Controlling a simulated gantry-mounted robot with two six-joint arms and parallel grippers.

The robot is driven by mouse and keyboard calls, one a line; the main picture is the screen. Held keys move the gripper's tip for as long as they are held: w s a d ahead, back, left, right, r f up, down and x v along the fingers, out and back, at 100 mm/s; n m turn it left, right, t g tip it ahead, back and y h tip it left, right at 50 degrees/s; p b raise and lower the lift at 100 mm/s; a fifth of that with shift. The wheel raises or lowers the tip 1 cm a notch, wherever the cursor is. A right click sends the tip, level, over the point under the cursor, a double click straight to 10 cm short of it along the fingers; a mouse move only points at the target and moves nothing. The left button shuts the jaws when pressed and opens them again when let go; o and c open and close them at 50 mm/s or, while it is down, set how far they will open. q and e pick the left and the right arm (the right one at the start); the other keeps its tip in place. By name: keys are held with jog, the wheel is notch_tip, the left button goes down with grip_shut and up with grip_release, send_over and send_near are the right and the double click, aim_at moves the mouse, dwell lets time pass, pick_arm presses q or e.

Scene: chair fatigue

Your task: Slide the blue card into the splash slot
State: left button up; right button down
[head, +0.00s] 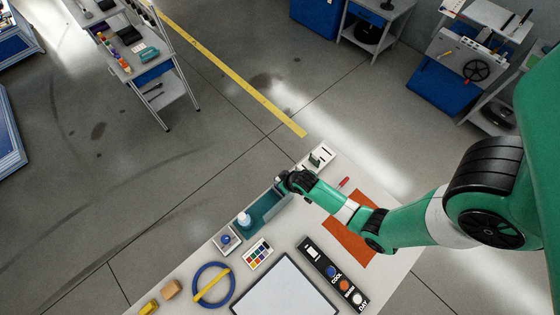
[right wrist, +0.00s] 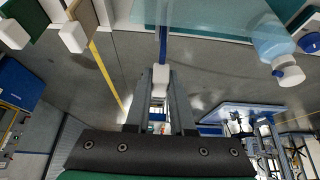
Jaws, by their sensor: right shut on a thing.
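My right gripper (head: 284,184) is above the back edge of the table, by the teal tray (head: 270,205). In the right wrist view, the closed fingertips (right wrist: 160,76) hold a thin blue piece, seen edge-on, which looks like the blue card (right wrist: 163,45). The card cannot be made out in the head view. A white holder (head: 326,149) with dark slots and a green upright piece (head: 315,159) stands just right of the gripper. No splash label is readable, so I cannot tell which opening is the splash slot. My left gripper is not in view.
A white bottle (head: 243,219) stands at the tray's left end; it shows in the right wrist view (right wrist: 275,45). A colour palette (head: 257,253), a blue ring (head: 204,301), a dark button panel (head: 325,268) and an orange mat (head: 350,243) occupy the table.

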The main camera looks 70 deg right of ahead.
jog(key=shift+f+b, duration=1.75)
jog(key=shift+f, duration=0.3)
jog(key=c, duration=0.7)
grip_release()
jog(key=shift+r, duration=0.1)
jog(key=p+v, duration=0.7)
jog(key=v, duration=0.3)
jog(key=shift+a+r, duration=0.1)
jog(key=shift+r, duration=0.3)
jog(key=shift+s+a+r+p, duration=0.15)
jog(key=shift+s+r+p, duration=0.1)
jog(key=shift+s+p, duration=0.1)
